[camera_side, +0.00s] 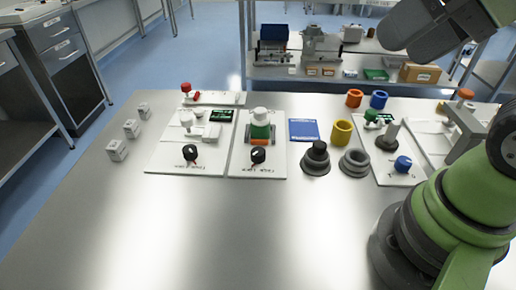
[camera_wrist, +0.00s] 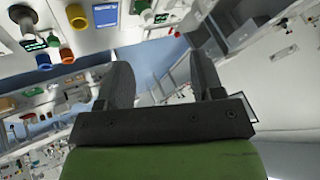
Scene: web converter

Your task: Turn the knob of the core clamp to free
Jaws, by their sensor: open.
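Two white panels lie side by side on the metal table, each with a black knob near its front edge. One is the left black knob (camera_side: 190,152), with a small red mark below it. The other is the right black knob (camera_side: 258,155). The panel lettering is too small to read, so I cannot tell which knob belongs to the core clamp. My gripper (camera_wrist: 162,70) is open and empty in the wrist view, its two dark fingers wide apart. It is clear of both knobs, and nothing is between its fingers.
A green and white part (camera_side: 260,125) stands behind the right knob. Dark stepped rings (camera_side: 316,160), a yellow cup (camera_side: 342,132) and a blue card (camera_side: 303,130) lie to its right. Small grey blocks (camera_side: 118,150) stand at the left. The table's front is bare.

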